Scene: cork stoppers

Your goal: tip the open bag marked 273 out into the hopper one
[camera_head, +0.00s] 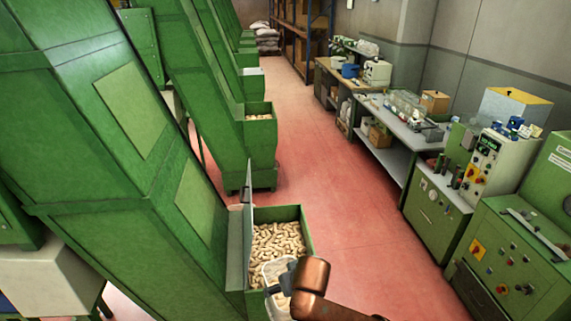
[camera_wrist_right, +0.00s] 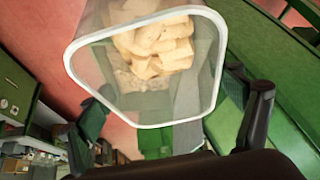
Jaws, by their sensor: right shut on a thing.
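The nearest green hopper (camera_head: 307,232) stands at the bottom middle of the head view, its open box holding many pale cork stoppers (camera_head: 277,240); no number on it is readable. My right gripper (camera_head: 282,282) is over the near part of this box, shut on a translucent bag (camera_head: 272,270). In the right wrist view the bag's white rim (camera_wrist_right: 150,125) is open towards the camera, with pale corks (camera_wrist_right: 157,42) showing within it. The dark fingers of my right gripper (camera_wrist_right: 176,105) are on either side of the bag. No marking is readable on the bag. My left gripper is not seen.
More green hoppers (camera_head: 259,140) stand in a row behind, along the left. Benches (camera_head: 395,125) with equipment and green control cabinets (camera_head: 515,240) line the right. The red floor (camera_head: 345,190) between is clear. Shelving (camera_head: 300,40) and pale sacks (camera_head: 267,38) are at the back.

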